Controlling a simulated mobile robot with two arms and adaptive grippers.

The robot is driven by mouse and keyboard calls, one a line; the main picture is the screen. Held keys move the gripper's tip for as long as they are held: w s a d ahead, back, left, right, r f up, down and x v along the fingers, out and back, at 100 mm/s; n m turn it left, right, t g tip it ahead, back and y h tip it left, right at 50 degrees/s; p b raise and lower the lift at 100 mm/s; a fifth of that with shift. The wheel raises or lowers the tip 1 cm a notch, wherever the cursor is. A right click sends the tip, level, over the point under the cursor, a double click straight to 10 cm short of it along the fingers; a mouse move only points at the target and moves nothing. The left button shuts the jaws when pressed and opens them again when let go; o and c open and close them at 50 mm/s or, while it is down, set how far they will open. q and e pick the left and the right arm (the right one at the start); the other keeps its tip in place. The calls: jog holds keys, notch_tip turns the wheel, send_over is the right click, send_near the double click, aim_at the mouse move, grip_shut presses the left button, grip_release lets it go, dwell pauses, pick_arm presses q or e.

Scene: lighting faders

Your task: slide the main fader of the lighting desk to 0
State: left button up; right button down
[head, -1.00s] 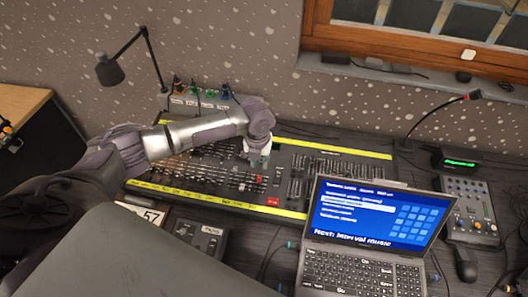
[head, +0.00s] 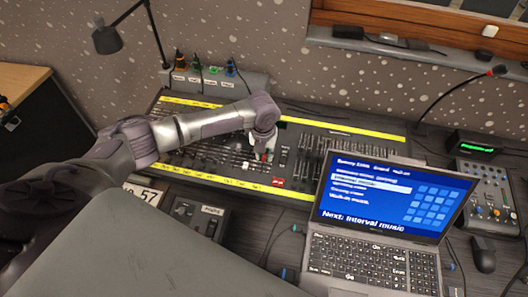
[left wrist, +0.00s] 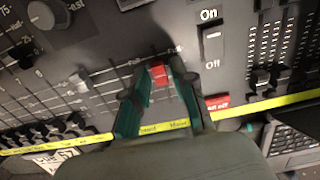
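The lighting desk (head: 300,190) lies on the dark table, with rows of faders and yellow label strips. The main fader is a red cap (left wrist: 160,74), close to the "Full" mark at the far end of its scale; "Master" is printed on the strip below. In the head view the red cap (head: 262,156) shows just below my left gripper (head: 262,147). In the left wrist view my left gripper (left wrist: 160,78) has its two green fingers apart, one on each side of the red cap; contact is not clear. My right gripper is not in view.
An On/Off switch (left wrist: 212,45) and a red button (left wrist: 217,103) are right of the main fader. Other fader caps (left wrist: 78,82) are to its left. An open laptop (head: 390,200) stands at the desk's front right. A lamp (head: 108,40) stands behind.

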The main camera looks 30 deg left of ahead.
aim_at(261, 171)
pick_arm(q)
jog(key=shift+c, duration=0.2)
grip_shut()
jog(key=shift+s+d+p, duration=0.2)
jog(key=shift+s+p, duration=0.4)
jog(key=shift+s, duration=0.05)
jog(key=shift+s+d+p, duration=0.15)
jog(key=shift+s+p, duration=0.4)
jog(key=shift+s, duration=0.05)
jog(key=shift+s+d+f+p, duration=0.1)
jog(key=shift+s+p, duration=0.2)
jog(key=shift+s, duration=0.1)
jog(key=shift+s+d+f+p, duration=0.1)
jog(key=shift+s+p, duration=0.2)
jog(key=shift+s, duration=0.2)
grip_release()
jog(key=shift+r, duration=0.1)
